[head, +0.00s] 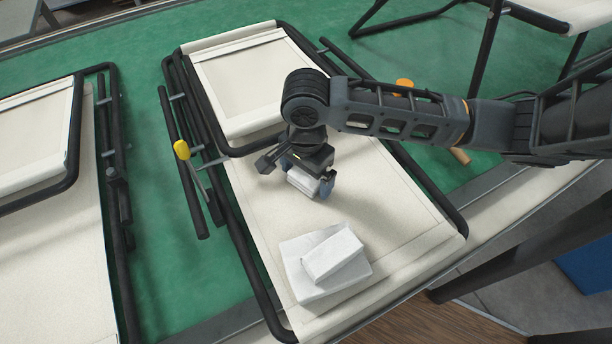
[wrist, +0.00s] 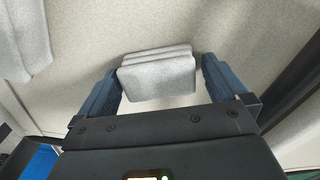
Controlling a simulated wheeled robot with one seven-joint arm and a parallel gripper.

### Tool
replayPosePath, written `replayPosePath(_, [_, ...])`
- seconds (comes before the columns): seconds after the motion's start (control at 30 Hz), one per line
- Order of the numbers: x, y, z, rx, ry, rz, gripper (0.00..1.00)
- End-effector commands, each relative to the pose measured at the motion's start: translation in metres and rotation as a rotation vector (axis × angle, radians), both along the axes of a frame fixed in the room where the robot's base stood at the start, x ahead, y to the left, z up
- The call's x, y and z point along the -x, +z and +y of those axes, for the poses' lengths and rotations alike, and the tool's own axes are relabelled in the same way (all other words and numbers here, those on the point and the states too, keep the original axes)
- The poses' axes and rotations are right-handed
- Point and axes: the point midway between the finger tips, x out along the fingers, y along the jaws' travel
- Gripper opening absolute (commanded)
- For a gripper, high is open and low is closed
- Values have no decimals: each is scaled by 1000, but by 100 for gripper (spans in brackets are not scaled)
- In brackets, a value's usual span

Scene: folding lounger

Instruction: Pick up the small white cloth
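The small white cloth (head: 303,181) is a folded, layered bundle on the cream lounger bed, under my gripper (head: 307,175). In the wrist view the cloth (wrist: 158,75) lies between the two blue fingers of my gripper (wrist: 160,84). The fingers are spread wide, one on each side of the cloth, very close to its ends. The cloth looks undeformed. Whether either finger touches it is hard to tell. In the head view my gripper hides part of the cloth.
A larger white cloth (head: 297,270) with a folded white piece (head: 332,257) on top lies nearer on the same lounger (head: 385,220). Dark tube frames edge the lounger, with a yellow knob (head: 182,150) at its left. Another lounger (head: 50,235) stands left, across a green strip (head: 155,245).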

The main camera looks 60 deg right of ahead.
Motion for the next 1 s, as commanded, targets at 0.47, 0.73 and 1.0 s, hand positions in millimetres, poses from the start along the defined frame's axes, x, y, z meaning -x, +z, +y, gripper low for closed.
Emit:
replayPosePath(0.47, [0, 0, 0, 0, 0, 0, 55])
replayPosePath(0.73, [0, 1, 0, 0, 0, -1, 50])
replayPosePath(1.0, [-1, 21, 0, 1, 1, -3, 50])
